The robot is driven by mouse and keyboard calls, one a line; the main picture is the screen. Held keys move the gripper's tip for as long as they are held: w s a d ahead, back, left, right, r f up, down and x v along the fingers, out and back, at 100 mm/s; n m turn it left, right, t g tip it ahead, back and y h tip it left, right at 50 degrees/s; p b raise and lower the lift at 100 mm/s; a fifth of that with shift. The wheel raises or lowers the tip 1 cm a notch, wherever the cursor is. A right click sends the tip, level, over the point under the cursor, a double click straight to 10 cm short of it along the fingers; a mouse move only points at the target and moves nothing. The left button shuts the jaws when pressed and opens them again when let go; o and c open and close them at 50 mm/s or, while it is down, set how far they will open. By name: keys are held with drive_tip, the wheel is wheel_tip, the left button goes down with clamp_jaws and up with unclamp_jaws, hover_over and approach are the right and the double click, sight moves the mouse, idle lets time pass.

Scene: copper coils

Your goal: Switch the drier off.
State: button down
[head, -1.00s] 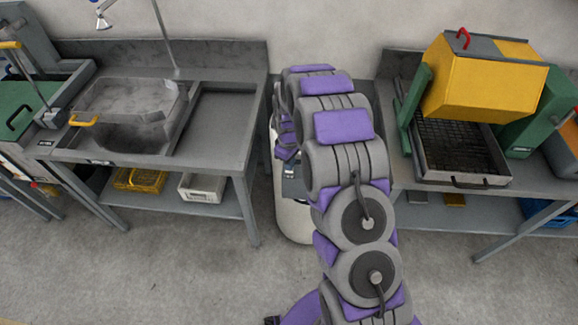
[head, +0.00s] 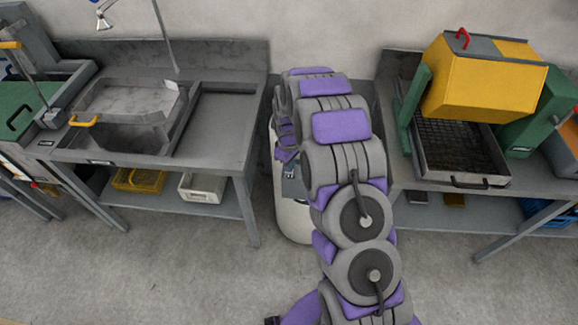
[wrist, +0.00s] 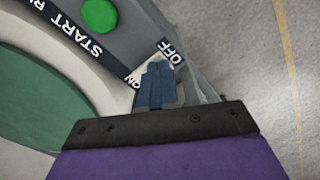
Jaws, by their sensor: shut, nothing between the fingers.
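The drier (head: 292,222) is a pale rounded machine on the floor between the two benches, largely hidden behind my arm in the head view. In the wrist view its grey panel (wrist: 190,62) carries a green button (wrist: 99,15) beside a START label, and small ON and OFF labels. My gripper (wrist: 158,70) is shut and empty, its dark blue fingertips at the panel between the ON and OFF labels. The switch itself is hidden behind or beside the fingertips; I cannot tell its position or whether they touch it. A green round surface (wrist: 30,95) lies inside the drier's pale rim.
A grey bench with a sink (head: 122,138) stands left, with a yellow basket (head: 138,180) and white crate (head: 202,187) below. The right bench holds a yellow hopper (head: 485,80) over a grated tray (head: 455,148). Open floor lies in front.

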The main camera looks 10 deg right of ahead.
drive_tip(key=shift+r+p, duration=0.95)
drive_tip(key=shift+r, duration=2.5)
drive_tip(key=s+r+m, duration=0.4)
drive_tip(key=s+r, duration=1.2)
drive_tip(key=s, duration=0.1)
drive_tip(key=s+r+m+g, duration=0.1)
drive_tip(key=s+r+m, duration=0.1)
drive_tip(key=s, duration=1)
drive_tip(key=s+r+m, duration=0.2)
drive_tip(key=s+r, duration=0.1)
drive_tip(key=s, duration=1)
drive_tip(key=shift+g+b, duration=0.3)
drive_tip(key=shift+g, duration=0.1)
